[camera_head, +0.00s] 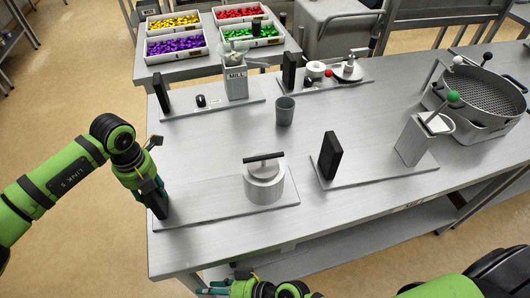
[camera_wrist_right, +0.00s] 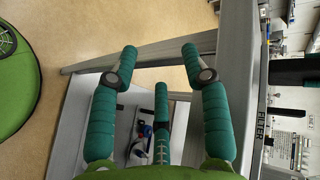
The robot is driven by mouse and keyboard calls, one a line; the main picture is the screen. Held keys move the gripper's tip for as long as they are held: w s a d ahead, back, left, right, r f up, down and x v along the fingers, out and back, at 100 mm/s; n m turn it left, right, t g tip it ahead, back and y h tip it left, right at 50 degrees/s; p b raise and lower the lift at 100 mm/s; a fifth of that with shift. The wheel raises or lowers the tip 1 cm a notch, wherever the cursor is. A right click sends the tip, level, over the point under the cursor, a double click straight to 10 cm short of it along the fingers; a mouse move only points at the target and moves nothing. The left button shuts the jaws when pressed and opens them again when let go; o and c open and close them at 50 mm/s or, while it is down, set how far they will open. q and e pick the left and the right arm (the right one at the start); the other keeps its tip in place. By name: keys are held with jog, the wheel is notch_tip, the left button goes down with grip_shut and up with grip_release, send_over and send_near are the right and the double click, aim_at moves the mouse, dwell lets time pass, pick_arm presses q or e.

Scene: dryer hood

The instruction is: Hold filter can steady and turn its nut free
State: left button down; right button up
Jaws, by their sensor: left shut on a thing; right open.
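The filter can (camera_head: 264,187) is a short grey cylinder standing upright on a flat grey board (camera_head: 225,203) at the table's near left. A dark bar, apparently its nut's handle (camera_head: 263,157), lies across its top. My left gripper (camera_head: 152,190) is shut on the black upright block (camera_head: 161,207) at the board's left end, apart from the can. My right gripper (camera_head: 232,288) is low at the near table edge, partly cut off by the frame. In the right wrist view the right gripper (camera_wrist_right: 155,62) is open and empty, its teal fingers spread.
A grey cup (camera_head: 285,110) stands behind the can. More boards carry a mill (camera_head: 235,78), a dispenser (camera_head: 413,138) and black blocks (camera_head: 330,156). A round sieve (camera_head: 485,92) is at right. Sorting trays (camera_head: 175,46) are on a back table. Bare tabletop lies between.

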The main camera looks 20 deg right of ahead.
jog(key=a+r+n+g+y, duration=0.1)
jog(key=a+r+n+y, duration=0.25)
jog(key=r, duration=0.55)
notch_tip(320, 180, up, 24)
jog(key=n+g+h, duration=0.1)
jog(key=n+h, duration=1)
jog(key=n, duration=0.8)
send_over(264, 156)
jog(key=s+d, duration=0.3)
jog(key=d, duration=0.2)
jog(key=shift+m+y, duration=0.25)
jog(key=x, duration=1.1)
jog(key=shift+w+a+f, duration=0.1)
jog(key=shift+a, duration=0.25)
grip_shut()
